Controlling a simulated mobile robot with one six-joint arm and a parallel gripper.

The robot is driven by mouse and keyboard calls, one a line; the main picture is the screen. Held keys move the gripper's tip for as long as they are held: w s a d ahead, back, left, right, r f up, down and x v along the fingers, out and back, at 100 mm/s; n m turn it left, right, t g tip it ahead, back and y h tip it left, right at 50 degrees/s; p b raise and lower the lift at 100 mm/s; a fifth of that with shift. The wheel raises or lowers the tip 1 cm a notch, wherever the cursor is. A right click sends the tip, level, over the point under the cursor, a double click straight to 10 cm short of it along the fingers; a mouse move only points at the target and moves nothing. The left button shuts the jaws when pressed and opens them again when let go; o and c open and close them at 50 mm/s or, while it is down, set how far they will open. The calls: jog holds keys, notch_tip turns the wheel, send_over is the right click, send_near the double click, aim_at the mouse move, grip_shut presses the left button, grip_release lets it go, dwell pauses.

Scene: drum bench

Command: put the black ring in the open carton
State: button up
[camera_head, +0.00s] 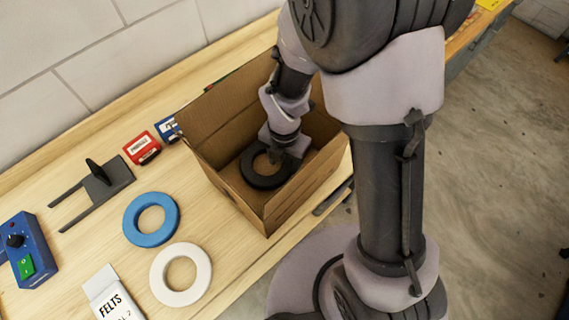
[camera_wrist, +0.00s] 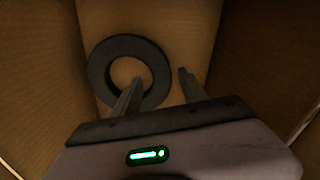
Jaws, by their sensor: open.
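The black ring (camera_head: 252,178) lies inside the open carton (camera_head: 222,185), seemingly flat on its floor. In the wrist view the ring (camera_wrist: 100,67) lies on the carton's floor (camera_wrist: 195,32), against or near one wall. My gripper (camera_wrist: 157,85) is open inside the carton, with its left finger overlapping the ring's near edge in the picture and its right finger beside the ring.
A blue ring (camera_head: 172,225) and a white ring (camera_head: 205,275) lie on the wooden bench (camera_head: 85,225) left of the carton. A dark forked tool (camera_head: 107,182), a red box (camera_head: 142,147), a blue control box (camera_head: 30,250) and a FELTS packet (camera_head: 108,290) lie farther left.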

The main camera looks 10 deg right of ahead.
notch_tip(320, 180, up, 18)
jog(key=s+d+m+t+p, duration=0.1)
jog(key=d+m+t+p, duration=0.1)
jog(key=m, duration=0.9)
jog(key=s+d+r+m+t+y, duration=0.1)
jog(key=s+r+m, duration=0.4)
jog(key=m, duration=0.6)
jog(key=s+d+r+m+t+y, duration=0.1)
jog(key=s+r+m, duration=0.3)
jog(key=m, duration=0.7)
notch_tip(320, 180, up, 3)
jog(key=shift+s+d+f+t, duration=0.25)
jog(key=shift+s+t, duration=0.15)
jog(key=shift+t, duration=0.5)
